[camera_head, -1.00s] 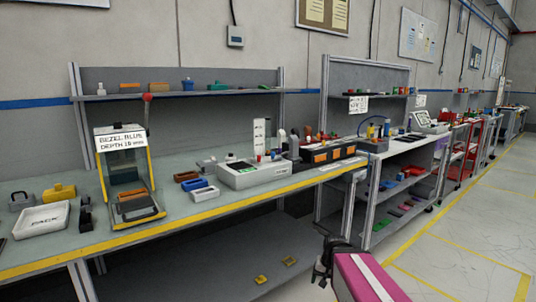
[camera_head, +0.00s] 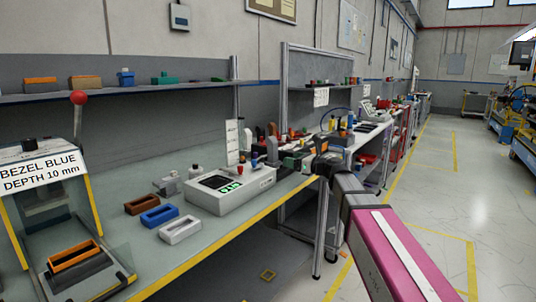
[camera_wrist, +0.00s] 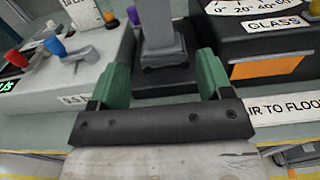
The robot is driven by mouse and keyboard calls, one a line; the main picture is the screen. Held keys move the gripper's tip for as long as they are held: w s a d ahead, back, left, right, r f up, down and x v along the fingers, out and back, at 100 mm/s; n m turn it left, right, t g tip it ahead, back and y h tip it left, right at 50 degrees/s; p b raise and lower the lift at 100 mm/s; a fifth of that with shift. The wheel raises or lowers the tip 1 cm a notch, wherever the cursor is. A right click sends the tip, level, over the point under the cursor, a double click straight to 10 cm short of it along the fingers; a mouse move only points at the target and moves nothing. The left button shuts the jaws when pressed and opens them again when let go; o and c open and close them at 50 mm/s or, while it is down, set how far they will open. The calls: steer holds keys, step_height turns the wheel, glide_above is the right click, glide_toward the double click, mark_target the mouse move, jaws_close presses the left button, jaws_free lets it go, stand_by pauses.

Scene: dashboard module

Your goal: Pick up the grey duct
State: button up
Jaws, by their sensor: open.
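An upright grey piece (camera_wrist: 160,32), which looks like the grey duct, stands on a dark base (camera_wrist: 165,85) in the wrist view; its top is cut off by the frame. My gripper (camera_wrist: 163,68) is open, with one green finger on each side of the grey piece and gaps showing between. In the head view my gripper (camera_head: 293,156) is over the bench, right of the white instrument with the green display (camera_head: 232,188). The grey piece cannot be made out clearly there.
A dark box with an orange panel and a GLASS label (camera_wrist: 270,62) is close on the right in the wrist view. The white instrument, with coloured knobs (camera_wrist: 55,45), is close on the left. Brown, blue and white bezels (camera_head: 181,229) lie farther left on the bench (camera_head: 165,262).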

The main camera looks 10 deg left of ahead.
mark_target(276, 154)
steer(key=x, duration=0.4)
steer(key=shift+w+a, duration=0.2)
steer(key=shift+a, duration=0.1)
steer(key=shift+r+x, duration=0.1)
steer(key=shift+x, duration=1.35)
steer(key=shift+r+x, duration=0.15)
steer(key=shift+x, duration=1.25)
steer(key=shift+s, duration=0.2)
steer(key=c, duration=1)
